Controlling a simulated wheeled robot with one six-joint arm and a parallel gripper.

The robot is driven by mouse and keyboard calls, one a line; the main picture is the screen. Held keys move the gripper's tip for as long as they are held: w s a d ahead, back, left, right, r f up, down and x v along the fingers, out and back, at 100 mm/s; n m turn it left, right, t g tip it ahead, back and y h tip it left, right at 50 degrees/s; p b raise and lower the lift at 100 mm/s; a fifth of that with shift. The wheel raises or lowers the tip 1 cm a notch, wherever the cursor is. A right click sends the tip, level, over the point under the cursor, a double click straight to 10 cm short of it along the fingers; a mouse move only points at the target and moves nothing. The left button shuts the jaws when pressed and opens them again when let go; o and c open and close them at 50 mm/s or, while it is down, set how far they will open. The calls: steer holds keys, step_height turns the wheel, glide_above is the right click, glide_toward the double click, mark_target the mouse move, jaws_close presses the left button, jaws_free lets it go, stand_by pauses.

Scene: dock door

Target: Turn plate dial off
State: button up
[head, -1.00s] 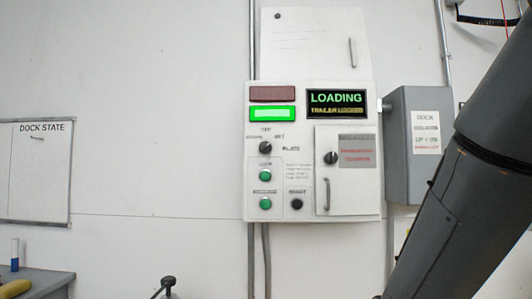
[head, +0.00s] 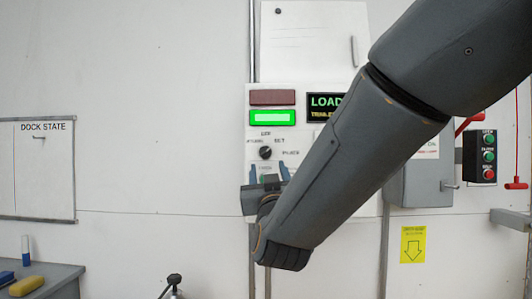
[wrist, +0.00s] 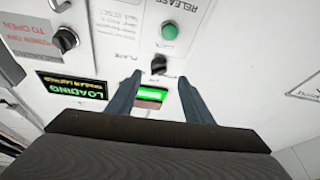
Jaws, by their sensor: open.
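The plate dial is a black knob (head: 265,153) on the white control panel (head: 257,97), below the lit green lamp, with small labels around it. In the wrist view the dial (wrist: 159,64) appears upside down, just beyond and between the fingertips. My gripper (head: 267,171) is open and empty, just below the dial in the head view. In the wrist view my gripper (wrist: 160,80) has its two blue-grey fingers apart, one to each side of the dial's line. I cannot tell the exact gap to the panel. My arm hides the panel's lower part.
A green lamp (head: 272,117) and a dark red lamp (head: 272,97) sit above the dial. A LOADING display (head: 324,106) is partly hidden. A green button (wrist: 169,32) and another black knob (wrist: 64,41) are close by. A grey box (head: 420,180) stands right.

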mark_target(266, 154)
steer(key=p+x, duration=0.1)
steer(key=x, duration=0.1)
steer(key=p+x, duration=0.1)
steer(key=x, duration=0.5)
steer(key=shift+s+r+p, duration=0.2)
steer(key=shift+r+p, duration=0.15)
steer(key=shift+p, duration=0.05)
steer(key=shift+c, duration=0.5)
steer(key=c, duration=0.9)
steer(key=shift+c, duration=0.2)
